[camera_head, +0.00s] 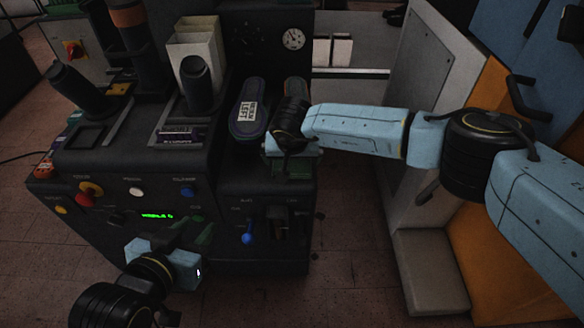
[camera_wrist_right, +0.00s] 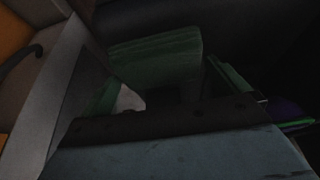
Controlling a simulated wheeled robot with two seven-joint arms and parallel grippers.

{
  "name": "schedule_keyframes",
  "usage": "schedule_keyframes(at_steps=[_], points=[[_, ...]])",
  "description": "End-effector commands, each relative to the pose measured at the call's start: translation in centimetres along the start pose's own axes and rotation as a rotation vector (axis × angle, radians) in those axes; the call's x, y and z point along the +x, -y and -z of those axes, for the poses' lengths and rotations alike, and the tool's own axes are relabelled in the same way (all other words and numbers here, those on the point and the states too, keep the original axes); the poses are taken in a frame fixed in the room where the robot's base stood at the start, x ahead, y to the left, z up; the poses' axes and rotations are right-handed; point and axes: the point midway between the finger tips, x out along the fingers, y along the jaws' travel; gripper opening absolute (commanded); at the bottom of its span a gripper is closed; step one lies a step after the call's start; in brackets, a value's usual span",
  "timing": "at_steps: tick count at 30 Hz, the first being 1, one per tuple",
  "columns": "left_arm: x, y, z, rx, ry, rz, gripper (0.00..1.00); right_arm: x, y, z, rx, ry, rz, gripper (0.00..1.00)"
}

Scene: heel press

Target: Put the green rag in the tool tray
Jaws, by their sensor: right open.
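I cannot make out the green rag for certain; the green parts at both hands look like gripper fingers. My right gripper (camera_head: 292,168) is open at the front right edge of the dark machine, just right of a purple-grey shoe (camera_head: 249,108) with a white label. In the right wrist view, large dark green fingers fill the middle, with a pale patch between them. No rag is plainly seen there. My left gripper (camera_head: 203,240) is low in front of the machine's control panel; its finger gap is unclear. I cannot tell which part is the tool tray.
The dark machine (camera_head: 130,170) carries black posts, a pale open box (camera_head: 196,45), knobs and buttons. A gauge (camera_head: 293,39) is at the back. A grey and orange cabinet (camera_head: 435,75) stands at the right. The tiled floor (camera_head: 350,240) is clear in the middle.

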Motion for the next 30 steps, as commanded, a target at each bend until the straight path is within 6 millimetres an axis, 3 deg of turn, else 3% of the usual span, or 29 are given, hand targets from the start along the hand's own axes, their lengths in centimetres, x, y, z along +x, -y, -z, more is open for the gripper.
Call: schedule_keyframes(at_steps=[10,18,30], points=[[0.05,-0.11,0.54,0.000,-0.030,-0.003,0.36,0.21,0.01,0.03,-0.001,-0.001,0.000,0.99],[0.06,-0.09,0.51,0.000,-0.028,-0.002,0.36,0.20,0.01,0.04,-0.001,-0.001,0.000,0.65],[-0.05,-0.01,0.09,0.000,0.004,0.000,0.36,-0.26,-0.01,0.26,-0.001,-0.002,0.000,0.65]])
